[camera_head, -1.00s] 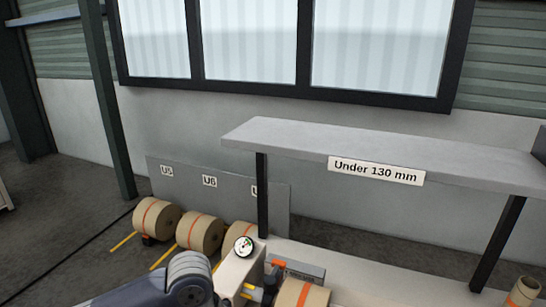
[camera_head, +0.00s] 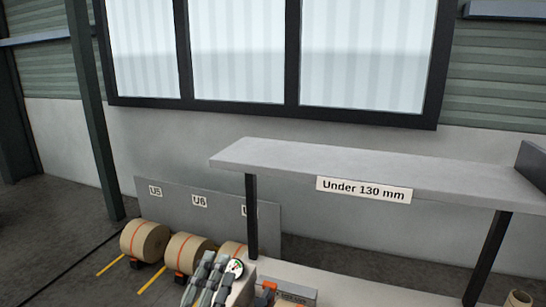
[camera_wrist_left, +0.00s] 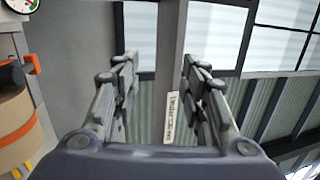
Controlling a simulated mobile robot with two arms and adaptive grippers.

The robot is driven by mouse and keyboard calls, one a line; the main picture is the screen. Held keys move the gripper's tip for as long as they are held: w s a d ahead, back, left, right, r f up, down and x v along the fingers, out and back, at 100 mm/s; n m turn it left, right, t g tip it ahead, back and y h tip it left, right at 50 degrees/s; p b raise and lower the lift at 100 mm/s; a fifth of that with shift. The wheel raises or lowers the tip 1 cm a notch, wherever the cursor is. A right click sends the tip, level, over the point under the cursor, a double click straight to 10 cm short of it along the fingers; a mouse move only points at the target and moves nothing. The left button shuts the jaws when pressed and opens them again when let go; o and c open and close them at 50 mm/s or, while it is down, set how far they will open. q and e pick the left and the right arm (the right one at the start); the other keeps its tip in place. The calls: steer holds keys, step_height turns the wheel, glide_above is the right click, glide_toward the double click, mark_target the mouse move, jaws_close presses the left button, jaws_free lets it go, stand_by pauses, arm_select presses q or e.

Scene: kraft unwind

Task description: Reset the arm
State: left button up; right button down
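My left gripper (camera_head: 212,262) shows at the bottom of the head view, its grey fingers pointing up in front of a small round gauge (camera_head: 235,267). In the left wrist view, the two fingers of the gripper (camera_wrist_left: 160,70) stand apart with nothing held between them. The gauge (camera_wrist_left: 20,4) also shows at the top left corner of that view. My right gripper is in neither view.
A grey shelf (camera_head: 300,158) labelled "Under 130 mm" stands on dark posts at the right. Several kraft rolls (camera_head: 144,241) sit at the lower left before a panel marked U5 and U6. A roll (camera_wrist_left: 14,125) is close at the left wrist view's left edge.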

arm_select(q)
steer(key=s+a+f+n+g+y, duration=0.1)
steer(key=a+f+n+g+y, duration=0.1)
steer(key=a+f+n, duration=0.3)
steer(key=s+a+f+n+g+y, duration=0.1)
steer(key=a+f+n+g+y, duration=0.2)
steer(key=f, duration=0.4)
steer(key=s+a+f+n+g, duration=0.2)
steer(key=s+f+n+g, duration=0.95)
steer(key=s+f, duration=0.95)
step_height(320, 180, down, 26)
steer(key=s+g+b, duration=0.1)
steer(key=s+g, duration=0.1)
steer(key=s, duration=0.1)
steer(key=s+a+f+m+b, duration=0.1)
steer(key=s+a+f, duration=0.2)
steer(key=s+f, duration=1.3)
steer(key=shift+f+g, duration=0.2)
steer(key=shift+g, duration=0.15)
steer(key=shift+s, duration=0.1)
